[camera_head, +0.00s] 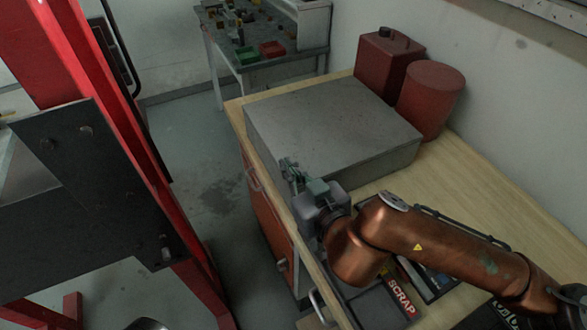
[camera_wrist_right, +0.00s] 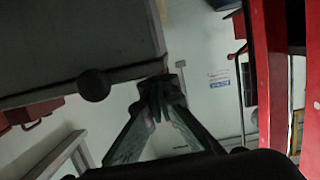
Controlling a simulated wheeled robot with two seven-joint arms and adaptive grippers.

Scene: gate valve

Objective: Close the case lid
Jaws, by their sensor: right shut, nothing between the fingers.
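A grey metal case (camera_head: 330,125) rests on the wooden bench. Its flat lid lies level over the box in the head view; I cannot make out a gap at its edge. In the wrist view a grey panel of the case (camera_wrist_right: 75,40) fills the upper left, with a round black knob (camera_wrist_right: 94,85) at its edge. My right gripper (camera_head: 288,165) is at the case's near left side, close to its edge. Its fingers are together and empty in the wrist view (camera_wrist_right: 158,90); I cannot tell if they touch the case. My left gripper is out of view.
A red canister (camera_head: 388,65) and a red cylinder (camera_head: 430,98) stand behind the case by the wall. A scrap tray (camera_head: 385,305) lies on the wooden bench (camera_head: 480,195) under my right arm. A red frame (camera_head: 120,110) stands at left, with open floor between.

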